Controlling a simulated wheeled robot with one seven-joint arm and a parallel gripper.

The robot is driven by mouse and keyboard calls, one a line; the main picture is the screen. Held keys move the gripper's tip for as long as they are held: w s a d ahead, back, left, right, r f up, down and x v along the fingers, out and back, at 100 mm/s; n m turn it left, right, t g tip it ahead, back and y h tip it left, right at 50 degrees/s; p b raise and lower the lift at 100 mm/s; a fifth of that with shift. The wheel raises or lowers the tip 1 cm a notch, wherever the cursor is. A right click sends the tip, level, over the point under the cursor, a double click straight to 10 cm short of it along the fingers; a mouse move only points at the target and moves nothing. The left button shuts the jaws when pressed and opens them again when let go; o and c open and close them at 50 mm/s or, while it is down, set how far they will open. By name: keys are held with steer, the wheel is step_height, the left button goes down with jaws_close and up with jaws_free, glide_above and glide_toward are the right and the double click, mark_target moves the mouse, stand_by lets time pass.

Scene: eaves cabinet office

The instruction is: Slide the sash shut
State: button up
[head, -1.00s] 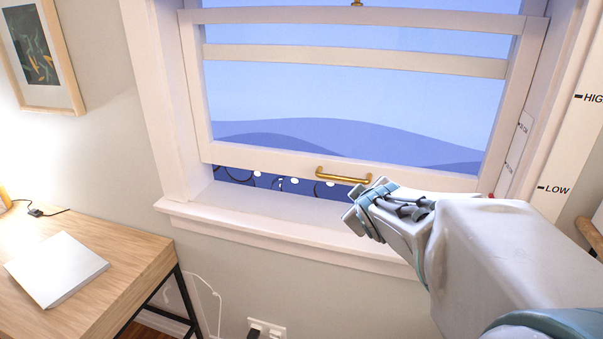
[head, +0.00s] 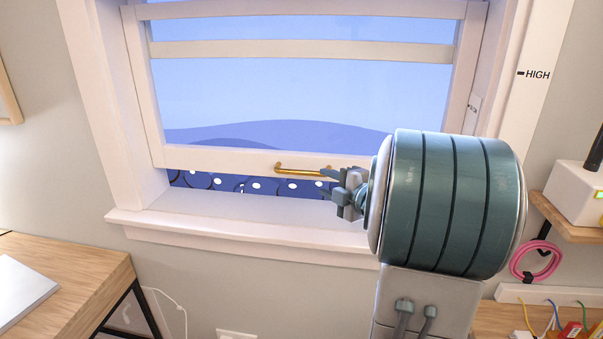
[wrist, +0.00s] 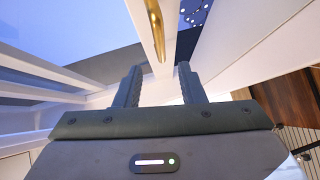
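The white window sash (head: 215,157) is raised, with a narrow gap between its bottom rail and the sill (head: 230,208). A brass bar handle (head: 300,170) is on the bottom rail in the head view. My gripper (head: 330,183) is just right of and slightly below the handle there, in front of the window. In the wrist view my gripper's two dark fingers (wrist: 159,72) are apart with nothing held between them. The brass handle (wrist: 156,30) lies just beyond the fingertips, roughly in line with the space between them. My arm hides the sash's lower right corner.
A wooden desk (head: 90,262) with a pale flat object (head: 22,290) stands at the left. At the right are a wall shelf (head: 575,222), a hanging pink coil (head: 533,260) and a surface with coloured cables. A "HIGH" mark (head: 535,74) is on the right trim.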

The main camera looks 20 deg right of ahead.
mark_target(305, 174)
steer(key=p+x, duration=0.1)
steer(key=x, duration=1)
steer(key=shift+p, duration=0.3)
jaws_close()
